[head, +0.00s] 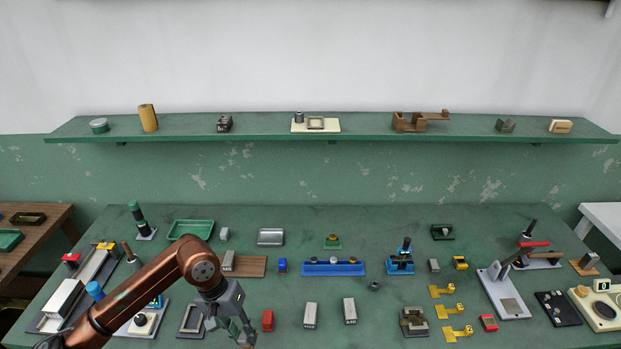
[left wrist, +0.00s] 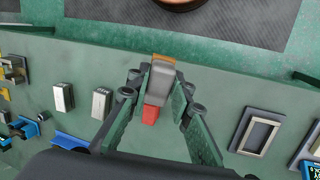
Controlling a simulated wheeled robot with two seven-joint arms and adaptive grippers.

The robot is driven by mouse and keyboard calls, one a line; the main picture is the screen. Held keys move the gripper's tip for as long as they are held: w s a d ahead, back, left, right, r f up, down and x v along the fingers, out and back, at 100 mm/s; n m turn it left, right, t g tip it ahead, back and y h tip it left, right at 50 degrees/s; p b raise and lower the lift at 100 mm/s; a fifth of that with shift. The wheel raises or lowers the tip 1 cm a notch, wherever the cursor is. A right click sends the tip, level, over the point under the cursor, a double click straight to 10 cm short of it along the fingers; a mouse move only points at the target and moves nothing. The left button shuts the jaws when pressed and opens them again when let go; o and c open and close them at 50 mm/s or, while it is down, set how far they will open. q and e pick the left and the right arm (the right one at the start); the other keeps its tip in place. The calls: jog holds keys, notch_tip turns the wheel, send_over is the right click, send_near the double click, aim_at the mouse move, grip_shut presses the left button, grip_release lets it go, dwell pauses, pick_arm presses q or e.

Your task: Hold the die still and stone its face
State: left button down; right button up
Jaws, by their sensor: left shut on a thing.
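My left gripper (head: 240,332) is near the front edge of the bench, left of the red block (head: 267,320). In the left wrist view its fingers (left wrist: 160,88) are shut on a grey block with an orange-tan end (left wrist: 159,84). I cannot tell whether this is the die or the stone. In the head view only a small tan tip of it shows by the fingers. Two pale grey upright blocks (head: 310,315) (head: 350,311) stand to the right. Another grey block (head: 229,260) stands on a brown board (head: 252,266) behind the gripper. My right gripper is not in view.
A grey rectangular frame (head: 190,319) lies left of the gripper. A blue rail (head: 333,268) and a blue stand (head: 401,262) are behind. Yellow brackets (head: 446,311) and a lever press (head: 505,290) are at the right. Bare bench lies around the two pale blocks.

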pick_arm(q)
jog(key=w+d+r+m+t+y+b, duration=0.1)
jog(key=w+d+r+m+y+b, duration=0.2)
jog(key=w+d, duration=0.45)
jog(key=w+d+r+m+b, duration=0.2)
jog(key=w+d+m+b, duration=0.3)
jog(key=d, duration=0.4)
jog(key=shift+n, duration=0.7)
jog(key=f, duration=0.2)
jog(key=w+f+b, duration=0.1)
jog(key=f, duration=0.1)
jog(key=shift+d+f+b, duration=0.15)
jog(key=shift+b, duration=0.15)
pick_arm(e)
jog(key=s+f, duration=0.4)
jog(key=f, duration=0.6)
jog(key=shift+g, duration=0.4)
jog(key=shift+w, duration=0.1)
